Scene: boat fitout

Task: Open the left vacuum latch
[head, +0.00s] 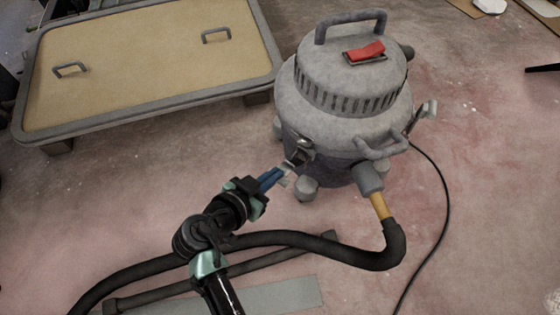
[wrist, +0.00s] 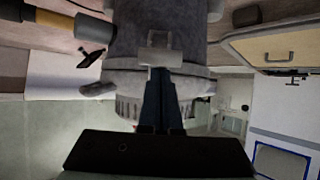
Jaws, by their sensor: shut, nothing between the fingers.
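The grey vacuum (head: 330,110) stands upright on the floor, with a handle and a red switch (head: 367,50) on top. The left latch (head: 301,150) is a small metal piece on the near left side of its body. In the wrist view, a grey latch piece (wrist: 160,55) lies right at the fingertips. My gripper (head: 284,176) has its blue fingers together, just below the left latch; it also shows in the wrist view (wrist: 160,75). I cannot tell whether the tips touch the latch. A right latch piece (head: 425,115) sticks out on the far right side.
A black hose (head: 300,240) curves across the floor under my arm to the vacuum's front port. A thin cable (head: 445,190) runs down the right. A tan panel with handles (head: 130,60) lies on a low support at the left. Floor at the right is mostly clear.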

